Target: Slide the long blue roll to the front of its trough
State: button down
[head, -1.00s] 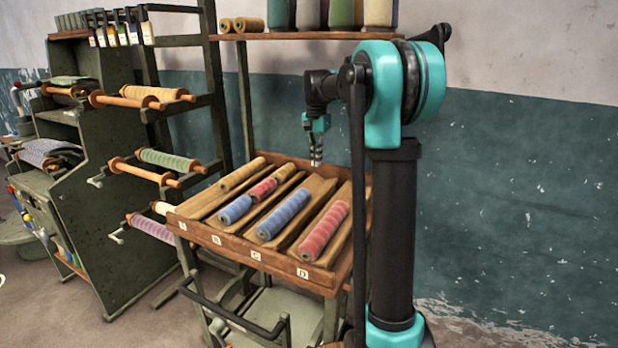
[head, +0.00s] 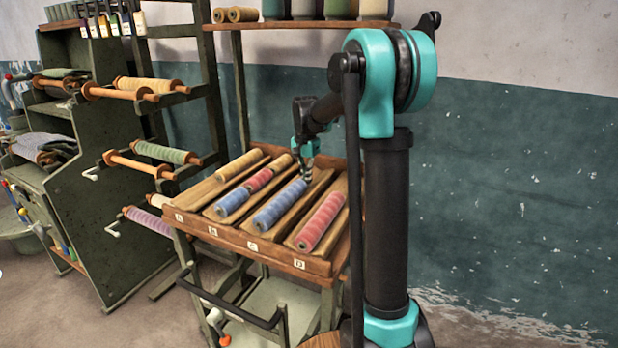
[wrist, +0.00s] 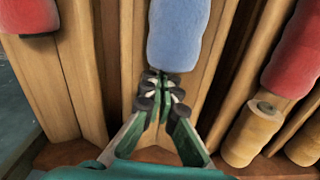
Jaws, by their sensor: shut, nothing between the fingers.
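The long blue roll (head: 280,204) lies lengthwise in the trough marked C (head: 247,233) of the slanted wooden rack. Its front end is near the front board. My gripper (head: 306,177) is shut and empty, low in the same trough at the roll's back end. In the wrist view, the gripper (wrist: 160,84) points at the back end of the blue roll (wrist: 178,36). The tips look touching or nearly so; I cannot tell which.
Trough D to the right holds a red roll (head: 320,222). Trough B to the left holds a short blue roll (head: 233,201), a red roll (head: 260,180) and a tan roll (head: 281,163). Trough A holds a tan roll (head: 239,164). Wooden dividers separate the troughs.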

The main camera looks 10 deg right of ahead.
dwell(0.3)
jog(key=shift+s+a, duration=0.8)
jog(key=shift+s, duration=0.1)
jog(key=shift+r, duration=0.15)
